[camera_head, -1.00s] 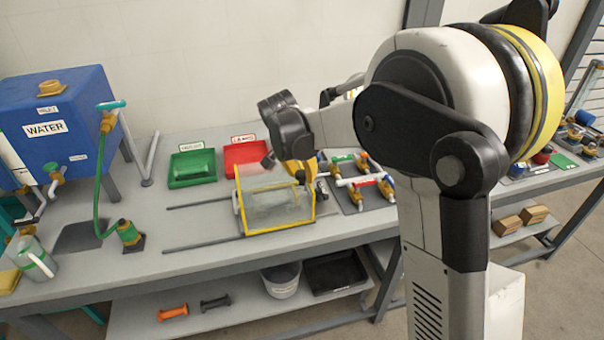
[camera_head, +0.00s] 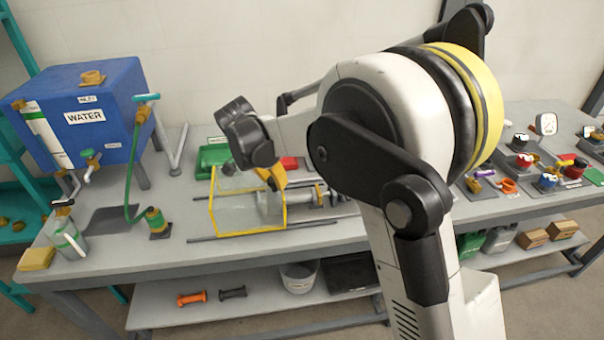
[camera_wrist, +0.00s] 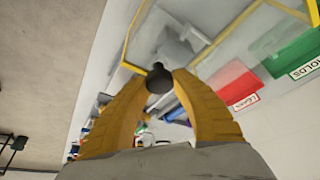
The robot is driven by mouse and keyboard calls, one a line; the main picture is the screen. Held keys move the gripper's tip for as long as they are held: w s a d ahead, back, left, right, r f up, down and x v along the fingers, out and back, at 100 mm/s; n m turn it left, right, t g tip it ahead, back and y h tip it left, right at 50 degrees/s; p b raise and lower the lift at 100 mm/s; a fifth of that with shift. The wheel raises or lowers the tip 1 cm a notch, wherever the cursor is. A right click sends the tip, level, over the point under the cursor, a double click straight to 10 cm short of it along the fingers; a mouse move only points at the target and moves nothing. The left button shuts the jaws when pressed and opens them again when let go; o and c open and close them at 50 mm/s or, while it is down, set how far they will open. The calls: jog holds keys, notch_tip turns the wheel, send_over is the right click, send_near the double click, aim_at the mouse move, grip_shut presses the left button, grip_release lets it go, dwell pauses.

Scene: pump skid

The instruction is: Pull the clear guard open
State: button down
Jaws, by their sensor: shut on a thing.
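The clear guard (camera_head: 222,214) is a see-through box with a yellow frame on two dark rails on the bench. It stands over the left part of the rails, with a grey pump (camera_head: 303,196) partly uncovered at its right. My gripper (camera_head: 272,178) has yellow fingers and is at the guard's upper back right, partly hidden by my wrist. In the wrist view my gripper (camera_wrist: 160,80) has its fingers shut around a black knob (camera_wrist: 158,76) beside the guard's yellow frame (camera_wrist: 136,68).
A blue water tank (camera_head: 88,125) and a green hose (camera_head: 128,190) stand left of the rails. A green tray (camera_head: 210,158) and a partly hidden red tray (camera_head: 290,163) lie behind the guard. Bare bench lies between the hose base and the rails. My arm covers the bench's middle right.

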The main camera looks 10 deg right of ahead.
aim_at(253, 190)
jog(key=a, duration=0.7)
jog(key=shift+a+p, duration=0.15)
jog(key=shift+p, duration=0.15)
jog(key=c, duration=1)
grip_release()
jog(key=shift+f, duration=0.1)
jog(key=v, duration=1.2)
